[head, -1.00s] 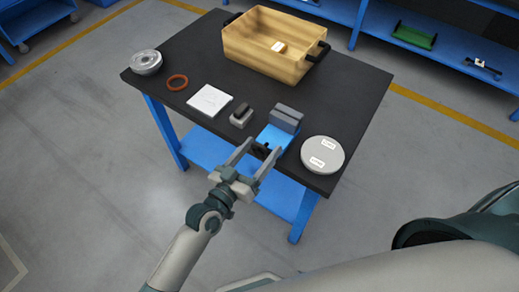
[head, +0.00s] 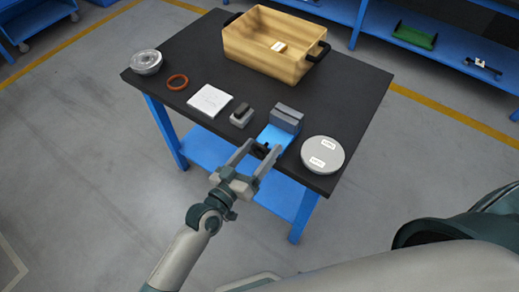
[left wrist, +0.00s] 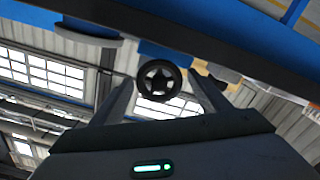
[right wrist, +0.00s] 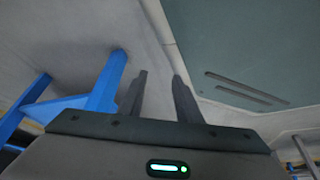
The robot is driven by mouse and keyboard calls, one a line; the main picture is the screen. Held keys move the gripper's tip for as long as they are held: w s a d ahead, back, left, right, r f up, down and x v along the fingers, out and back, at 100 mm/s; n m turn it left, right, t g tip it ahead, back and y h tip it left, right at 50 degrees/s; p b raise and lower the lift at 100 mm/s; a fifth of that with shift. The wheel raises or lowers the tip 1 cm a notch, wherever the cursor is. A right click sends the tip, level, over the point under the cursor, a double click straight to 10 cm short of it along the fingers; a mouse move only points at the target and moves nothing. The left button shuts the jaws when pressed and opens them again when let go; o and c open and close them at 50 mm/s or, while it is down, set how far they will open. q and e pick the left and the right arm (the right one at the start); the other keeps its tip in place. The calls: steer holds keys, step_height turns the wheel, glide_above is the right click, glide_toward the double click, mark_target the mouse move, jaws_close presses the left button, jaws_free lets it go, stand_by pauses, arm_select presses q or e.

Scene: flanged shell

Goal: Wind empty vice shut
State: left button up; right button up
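The vice has a blue body (head: 272,137) and grey jaws (head: 286,118), and stands at the table's front edge. The jaws look close together; I cannot tell whether a gap remains. Its black handwheel (head: 261,149) faces my left gripper (head: 262,148). In the left wrist view, the spoked handwheel (left wrist: 158,80) shows between the two spread fingers (left wrist: 160,92), with room visible on both sides. My left gripper is open. My right gripper (right wrist: 159,80) shows only in its own wrist view, with its fingers apart and nothing between them.
Close by the vice are a round grey disc (head: 322,154) on the right and a small grey block with a black top (head: 241,115) on the left. A white plate (head: 209,100), an orange ring (head: 177,82), a metal flanged part (head: 146,62) and a wooden crate (head: 265,62) also occupy the table.

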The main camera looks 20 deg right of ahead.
arm_select(q)
steer(key=shift+s+a, duration=0.25)
steer(key=shift+a, duration=0.1)
steer(key=b+v, duration=0.3)
steer(key=v, duration=1.3)
steer(key=shift+s+a, duration=0.2)
steer(key=shift+a, duration=0.05)
arm_select(e)
steer(key=w+a+r+t+y, duration=0.1)
steer(key=w+a+r+t, duration=0.2)
steer(key=w, duration=0.7)
steer(key=shift+a+r, duration=0.6)
steer(key=shift+a, duration=0.4)
